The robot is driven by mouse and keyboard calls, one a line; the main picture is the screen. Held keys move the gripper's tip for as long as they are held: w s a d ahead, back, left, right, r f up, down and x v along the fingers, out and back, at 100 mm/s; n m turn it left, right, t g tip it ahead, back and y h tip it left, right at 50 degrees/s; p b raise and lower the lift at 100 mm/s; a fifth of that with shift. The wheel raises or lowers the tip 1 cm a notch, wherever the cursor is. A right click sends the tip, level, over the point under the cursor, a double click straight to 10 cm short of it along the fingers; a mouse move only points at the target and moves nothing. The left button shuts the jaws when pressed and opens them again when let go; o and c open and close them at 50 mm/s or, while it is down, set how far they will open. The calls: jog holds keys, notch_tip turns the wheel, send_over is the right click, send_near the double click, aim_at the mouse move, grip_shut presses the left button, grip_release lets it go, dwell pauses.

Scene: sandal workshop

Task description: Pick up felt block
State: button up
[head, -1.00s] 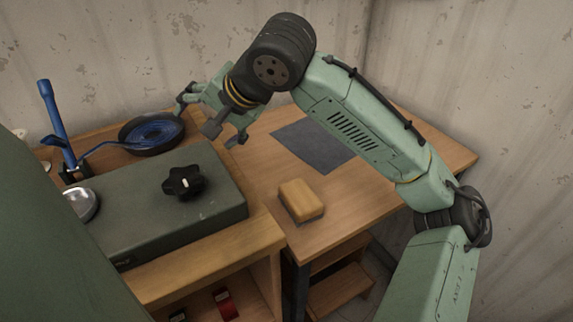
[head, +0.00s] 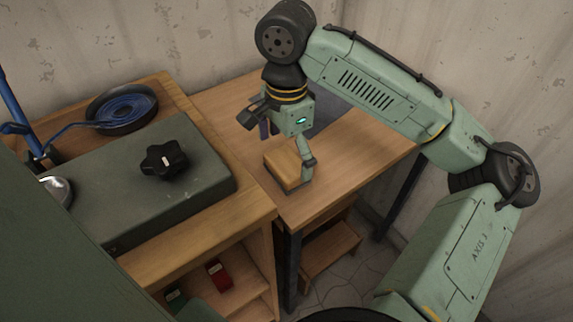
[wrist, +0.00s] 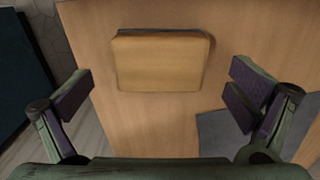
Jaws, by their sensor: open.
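The felt block (head: 284,168) is a tan wooden-looking block with a grey layer beneath it. It lies on the wooden table near its front left edge. It also shows in the wrist view (wrist: 160,62), top centre, beyond the fingertips. My gripper (head: 287,155) points down above and beside the block in the head view, and one finger hides part of the block's right side. In the wrist view my gripper (wrist: 160,92) has its fingers wide apart, with nothing between them. I cannot tell whether a finger touches the block.
A dark grey mat (head: 328,115) lies on the table behind my gripper. To the left, a higher bench holds a green-grey box (head: 120,205) with a black star knob (head: 165,161). A wooden stool (head: 332,247) stands under the table.

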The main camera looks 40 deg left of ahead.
aim_at(287, 162)
jog(key=shift+f, duration=1.55)
jog(key=shift+c, duration=0.2)
jog(key=c, duration=1.2)
